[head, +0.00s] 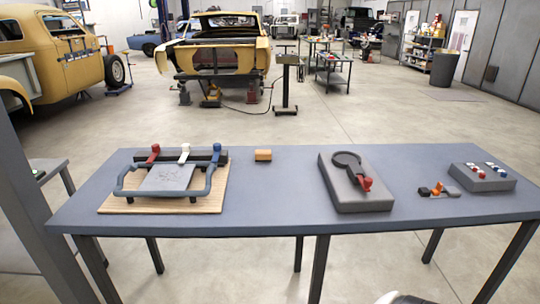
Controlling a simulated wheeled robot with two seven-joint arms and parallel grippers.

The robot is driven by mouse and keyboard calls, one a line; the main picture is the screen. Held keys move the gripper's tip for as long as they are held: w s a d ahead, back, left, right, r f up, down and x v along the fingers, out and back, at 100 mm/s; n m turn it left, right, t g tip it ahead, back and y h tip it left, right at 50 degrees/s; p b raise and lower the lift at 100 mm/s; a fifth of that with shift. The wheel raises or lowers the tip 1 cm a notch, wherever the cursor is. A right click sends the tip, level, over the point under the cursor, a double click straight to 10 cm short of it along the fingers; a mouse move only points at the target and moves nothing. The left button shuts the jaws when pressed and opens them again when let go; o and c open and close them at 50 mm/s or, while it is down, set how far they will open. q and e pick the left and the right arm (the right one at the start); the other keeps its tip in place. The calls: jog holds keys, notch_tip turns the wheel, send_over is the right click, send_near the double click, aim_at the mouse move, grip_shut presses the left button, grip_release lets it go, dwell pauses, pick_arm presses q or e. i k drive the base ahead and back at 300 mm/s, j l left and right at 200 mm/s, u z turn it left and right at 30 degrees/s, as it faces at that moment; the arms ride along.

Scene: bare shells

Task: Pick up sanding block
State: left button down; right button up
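A small orange-tan block (263,155), which looks like the sanding block, lies near the far edge of the blue-grey table (285,205). It stands alone, between a clamp-like fixture on its left and a dark grey fixture on its right. Nothing touches it except the table top. Neither of my grippers shows in the head view. Only a small white and dark piece shows at the bottom edge, right of centre, and I cannot tell which part it is.
A wooden board (110,203) carries a frame fixture with red, white and blue knobs. A dark grey block (340,197) has a red-knobbed lever. A grey box (485,183) with coloured buttons and small orange and black pieces (437,190) sit at right. The table's middle front is clear.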

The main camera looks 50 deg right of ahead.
aim_at(261, 155)
jog(key=z, duration=1.55)
